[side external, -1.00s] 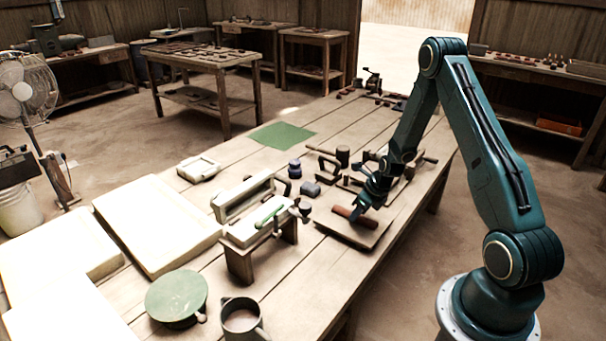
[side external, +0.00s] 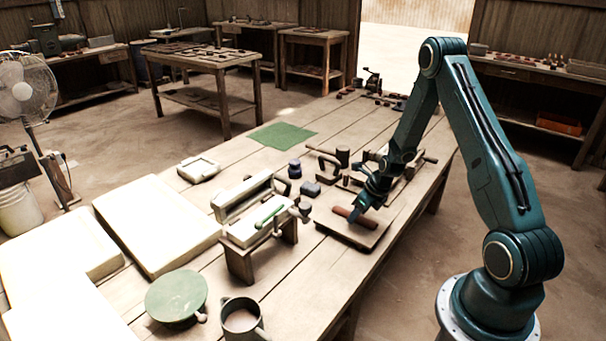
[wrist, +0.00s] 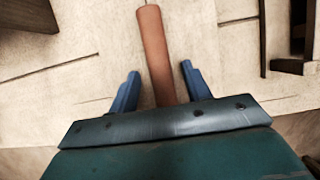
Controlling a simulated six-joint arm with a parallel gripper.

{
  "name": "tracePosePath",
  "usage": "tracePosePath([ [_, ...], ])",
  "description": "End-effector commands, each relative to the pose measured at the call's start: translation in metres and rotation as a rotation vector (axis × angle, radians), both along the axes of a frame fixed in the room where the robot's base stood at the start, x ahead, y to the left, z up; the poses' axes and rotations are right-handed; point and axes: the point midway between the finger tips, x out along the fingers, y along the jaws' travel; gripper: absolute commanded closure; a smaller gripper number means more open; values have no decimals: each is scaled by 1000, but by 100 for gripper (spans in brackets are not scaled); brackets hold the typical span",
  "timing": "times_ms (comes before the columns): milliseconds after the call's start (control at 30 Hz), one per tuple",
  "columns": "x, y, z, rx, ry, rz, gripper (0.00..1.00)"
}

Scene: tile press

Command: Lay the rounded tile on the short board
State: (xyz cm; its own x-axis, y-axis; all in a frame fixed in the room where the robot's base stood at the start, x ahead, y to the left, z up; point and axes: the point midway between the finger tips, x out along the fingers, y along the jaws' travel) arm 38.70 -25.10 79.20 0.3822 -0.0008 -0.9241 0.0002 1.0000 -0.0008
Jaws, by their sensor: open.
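A long reddish-brown rounded piece (side external: 354,217), likely the rounded tile, lies on a thin flat board (side external: 336,225) near the table's right edge. I cannot tell whether this is the short board. My gripper (side external: 359,207) is low over the piece. In the wrist view, the piece (wrist: 152,40) runs between the two blue fingers of my gripper (wrist: 160,70), which are open with a gap on each side. Its near end is hidden behind the gripper body.
A press with a green handle (side external: 269,216) stands left of the board. Dark tools and blocks (side external: 310,189) lie behind it. A mug (side external: 241,320) and green disc (side external: 176,297) are in front. White slabs (side external: 158,225) lie left; a green mat (side external: 282,135) lies farther back.

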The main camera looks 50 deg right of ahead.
Motion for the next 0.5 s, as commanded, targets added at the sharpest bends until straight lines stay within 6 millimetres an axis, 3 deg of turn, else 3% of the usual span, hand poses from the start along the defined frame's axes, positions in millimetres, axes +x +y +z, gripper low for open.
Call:
tracePosePath([
  [500,-19,-1,47,-1,-2,-2,52],
])
